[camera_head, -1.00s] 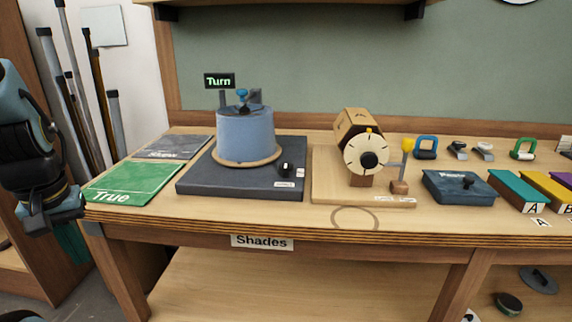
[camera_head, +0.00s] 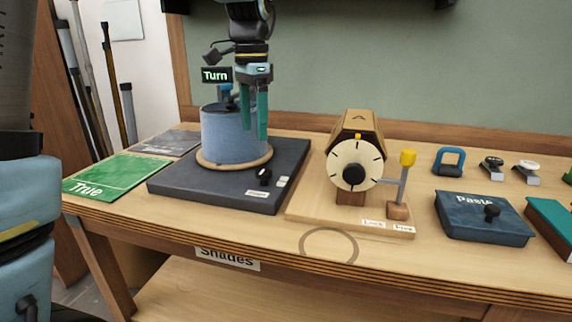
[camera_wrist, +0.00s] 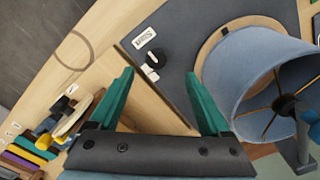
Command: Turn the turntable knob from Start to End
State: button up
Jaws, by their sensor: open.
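The turntable knob (camera_head: 264,176) is small and black. It sits at the front right of the dark grey turntable base (camera_head: 215,196), beside small white labels. In the wrist view the knob (camera_wrist: 152,61) lies between and beyond my fingertips, with one label reading like "Start" beside it; the other label is too small to read. My gripper (camera_head: 255,132) is open and empty, pointing down above the base at the right side of the blue lampshade (camera_head: 226,140). It also shows in the wrist view (camera_wrist: 159,74), apart from the knob.
A lit "Turn" sign (camera_head: 216,75) stands behind the shade. A wooden drum device (camera_head: 357,165) with a yellow-topped lever (camera_head: 404,176) stands to the right. A dark "Paste" box (camera_head: 470,222) is further right. A green "True" mat (camera_head: 115,180) lies on the left.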

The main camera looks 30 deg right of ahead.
aim_at(263, 170)
jog(key=shift+m, duration=0.3)
jog(key=f, duration=0.3)
jog(key=d+f, duration=0.1)
jog(key=f, duration=0.6)
jog(key=shift+s+d+f+p, duration=0.1)
jog(key=shift+s+d+p, duration=0.15)
jog(key=shift+p, duration=0.1)
grip_shut()
